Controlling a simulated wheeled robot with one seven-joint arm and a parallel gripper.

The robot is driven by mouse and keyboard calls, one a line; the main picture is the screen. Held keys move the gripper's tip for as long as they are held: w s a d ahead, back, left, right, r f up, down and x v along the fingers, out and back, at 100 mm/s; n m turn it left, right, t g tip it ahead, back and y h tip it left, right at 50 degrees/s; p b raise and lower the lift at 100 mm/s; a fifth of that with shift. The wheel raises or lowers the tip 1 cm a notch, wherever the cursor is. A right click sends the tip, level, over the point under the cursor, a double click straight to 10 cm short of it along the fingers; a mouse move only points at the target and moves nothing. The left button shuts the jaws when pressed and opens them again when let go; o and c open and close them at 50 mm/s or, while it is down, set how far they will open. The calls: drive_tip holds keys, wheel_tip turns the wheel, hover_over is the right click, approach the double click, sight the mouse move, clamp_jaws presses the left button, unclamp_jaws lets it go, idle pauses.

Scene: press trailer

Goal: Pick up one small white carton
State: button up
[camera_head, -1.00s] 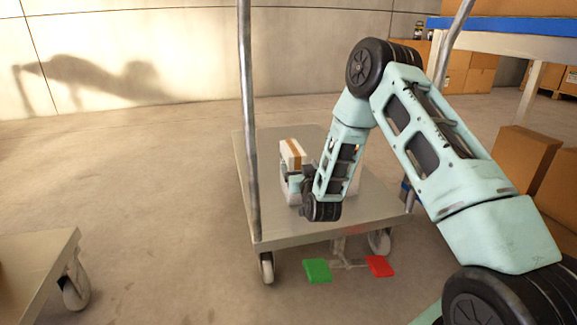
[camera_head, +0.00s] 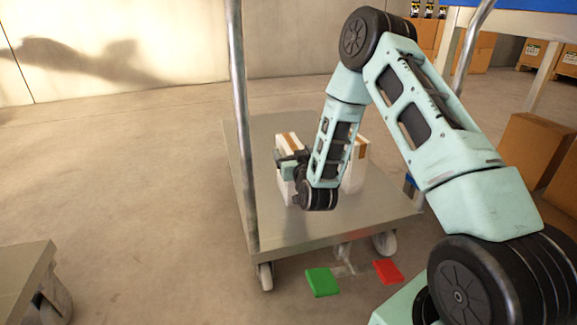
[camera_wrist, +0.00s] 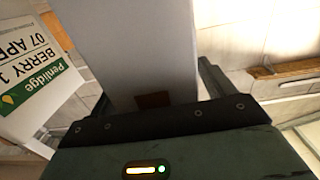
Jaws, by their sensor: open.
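A small white carton with a brown tape strip (camera_head: 290,139) stands on the flat grey trolley, partly hidden by my arm. In the wrist view a plain white carton face (camera_wrist: 135,45) fills the space between my fingers. A second white carton (camera_head: 355,172) with brown tape stands to the right behind my forearm. A white carton with a green-and-white label (camera_wrist: 38,70) shows at the left of the wrist view. My gripper (camera_wrist: 155,88) is open, with one finger on each side of the plain carton face. Whether the fingers touch it I cannot tell.
The trolley deck (camera_head: 265,225) has bare room at the front and an upright metal post (camera_head: 239,120) at its left. A green pad (camera_head: 322,282) and a red pad (camera_head: 388,271) lie below its front edge. Brown boxes (camera_head: 533,150) stand at the right.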

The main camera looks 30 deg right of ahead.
clamp_jaws()
drive_tip(key=shift+r, duration=0.2)
